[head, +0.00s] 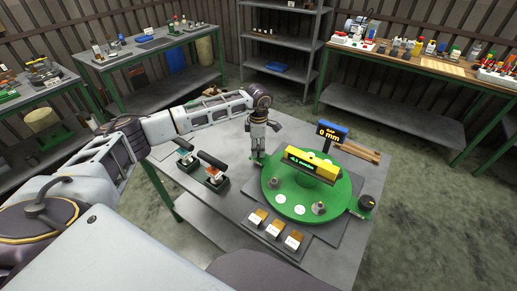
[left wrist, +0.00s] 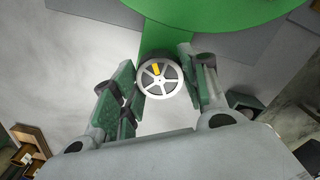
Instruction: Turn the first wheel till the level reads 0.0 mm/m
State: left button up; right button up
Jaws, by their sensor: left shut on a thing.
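The first wheel, a silver spoked handwheel (left wrist: 150,88) with a yellow mark near its top, sits on a green tab in the left wrist view. My left gripper (left wrist: 162,72) is shut on it, one finger on each side. In the head view my left gripper (head: 258,158) points down at the far left edge of the green round plate (head: 283,205) and hides the wheel. The yellow level (head: 325,172) lies across the plate; its small green reading looks like -0.1 mm/m, though the digits are blurred. My right gripper is not in view.
A display (head: 333,132) reading 0 mm stands behind the level. A black knob (head: 367,201) is at the plate's right edge. Several small blocks lie in front, two dark-handled tools (head: 212,170) lie left, and wooden strips (head: 358,151) lie behind.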

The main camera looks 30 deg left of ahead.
pick_arm(q)
jog(key=n, duration=0.2)
jog(key=shift+n+b, duration=0.3)
jog(key=shift+r+n, duration=0.1)
jog(key=shift+n, duration=0.4)
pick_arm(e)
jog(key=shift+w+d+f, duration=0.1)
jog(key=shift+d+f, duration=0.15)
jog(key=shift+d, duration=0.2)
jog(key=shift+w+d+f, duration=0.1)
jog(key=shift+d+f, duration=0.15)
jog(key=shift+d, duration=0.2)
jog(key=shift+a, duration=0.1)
pick_arm(q)
jog(key=o, duration=0.6)
jog(key=shift+c, duration=0.2)
jog(key=o, duration=0.5)
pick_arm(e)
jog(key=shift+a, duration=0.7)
